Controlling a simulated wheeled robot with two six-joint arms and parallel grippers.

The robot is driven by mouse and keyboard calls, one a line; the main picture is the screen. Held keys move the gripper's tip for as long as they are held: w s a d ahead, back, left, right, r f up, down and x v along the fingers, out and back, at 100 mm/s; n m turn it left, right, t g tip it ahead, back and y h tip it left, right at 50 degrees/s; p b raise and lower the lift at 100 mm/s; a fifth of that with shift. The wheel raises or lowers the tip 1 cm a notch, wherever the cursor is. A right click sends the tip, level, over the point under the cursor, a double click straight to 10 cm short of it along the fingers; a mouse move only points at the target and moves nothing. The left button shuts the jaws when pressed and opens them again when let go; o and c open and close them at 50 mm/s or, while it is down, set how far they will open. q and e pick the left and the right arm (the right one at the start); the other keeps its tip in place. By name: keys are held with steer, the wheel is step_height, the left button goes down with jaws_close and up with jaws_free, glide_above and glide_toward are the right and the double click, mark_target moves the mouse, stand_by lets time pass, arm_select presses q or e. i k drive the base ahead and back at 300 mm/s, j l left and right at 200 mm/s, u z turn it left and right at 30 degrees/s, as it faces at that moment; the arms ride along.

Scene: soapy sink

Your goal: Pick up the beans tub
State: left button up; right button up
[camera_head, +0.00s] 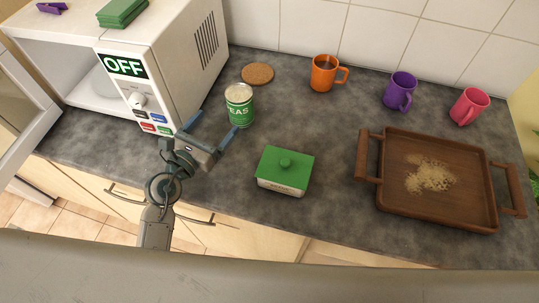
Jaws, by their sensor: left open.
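A small white tub with a green knobbed lid (285,168) stands upright on the grey counter, near its front edge, at the middle of the head view. Its front label is too small to read clearly; it is the only lidded tub in view, so I take it as the beans tub. My left gripper (208,131) is open and empty, to the left of the tub and apart from it. Its fingers point toward the back, just left of and in front of a green can marked PEAS (240,106). My right gripper is not in view.
A white microwave (165,55) with its door open and an OFF display stands at left. A cork coaster (257,74), an orange mug (325,73), a purple mug (399,91) and a pink mug (469,106) stand behind. A wooden tray (397,152) with crumbs lies right.

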mark_target(290, 191)
steer(key=k+l+z, duration=0.7)
steer(key=l, duration=0.3)
steer(key=i+j, duration=0.1)
steer(key=j, duration=0.15)
steer(key=i+j+z, duration=0.1)
steer(key=j, duration=0.15)
